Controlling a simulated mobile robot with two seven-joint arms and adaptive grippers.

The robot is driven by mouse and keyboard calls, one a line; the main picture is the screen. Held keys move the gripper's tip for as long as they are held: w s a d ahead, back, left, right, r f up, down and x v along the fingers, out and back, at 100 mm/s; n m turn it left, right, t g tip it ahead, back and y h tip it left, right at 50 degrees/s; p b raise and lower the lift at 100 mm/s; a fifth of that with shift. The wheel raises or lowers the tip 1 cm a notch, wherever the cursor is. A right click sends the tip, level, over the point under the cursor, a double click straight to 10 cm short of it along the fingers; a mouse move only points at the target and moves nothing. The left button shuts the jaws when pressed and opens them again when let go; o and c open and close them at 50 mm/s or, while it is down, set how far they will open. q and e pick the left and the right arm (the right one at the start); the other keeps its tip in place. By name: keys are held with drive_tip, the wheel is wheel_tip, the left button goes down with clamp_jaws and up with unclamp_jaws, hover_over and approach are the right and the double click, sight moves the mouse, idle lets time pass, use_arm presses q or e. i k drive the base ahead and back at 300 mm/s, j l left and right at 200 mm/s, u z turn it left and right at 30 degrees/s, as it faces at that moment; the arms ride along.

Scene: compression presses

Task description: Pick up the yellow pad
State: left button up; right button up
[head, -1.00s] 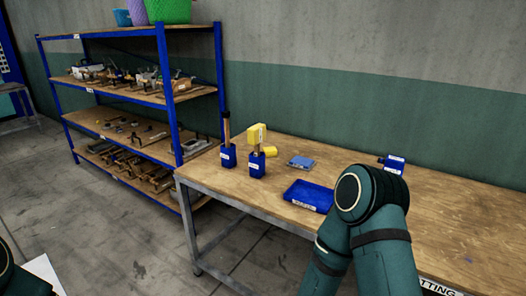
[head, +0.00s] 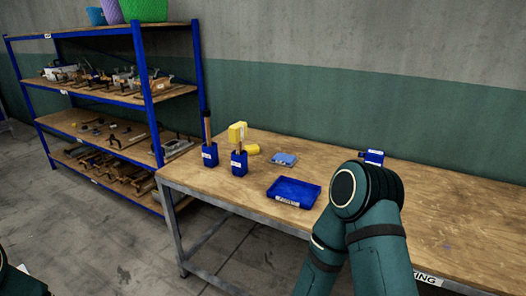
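A small yellow piece (head: 252,149) lies on the wooden workbench (head: 440,205), partly behind a blue holder (head: 239,164). A larger yellow block (head: 237,132) sits on top of a handle standing upright in that holder. I cannot tell which of the two is the yellow pad. My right arm shows as a bent dark green elbow in front of the bench, and its gripper is out of view. Only a sliver of my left arm shows at the lower left edge. Its gripper is out of view too. Neither yellow thing is touched by an arm.
A second blue holder (head: 210,155) with a wooden handle stands at the bench's left end. A flat blue tray (head: 293,192), a light-blue piece (head: 283,159) and a blue labelled item (head: 373,156) are on the bench. A blue-framed shelf (head: 155,117) with tools stands at left.

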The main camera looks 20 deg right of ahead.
sight(253, 149)
drive_tip(key=i+j+z, duration=0.2)
drive_tip(key=z, duration=0.15)
drive_tip(key=i+j+z, duration=0.15)
drive_tip(key=j+z, duration=0.25)
drive_tip(key=i+j, duration=0.15)
drive_tip(key=j, duration=0.2)
drive_tip(key=i+j+z, duration=0.15)
drive_tip(key=j, duration=0.25)
drive_tip(key=i+j, duration=0.1)
drive_tip(key=j, duration=0.25)
drive_tip(key=i+j+z, duration=0.1)
drive_tip(key=j, duration=0.3)
drive_tip(key=i+j+z, duration=0.1)
drive_tip(key=j, duration=0.3)
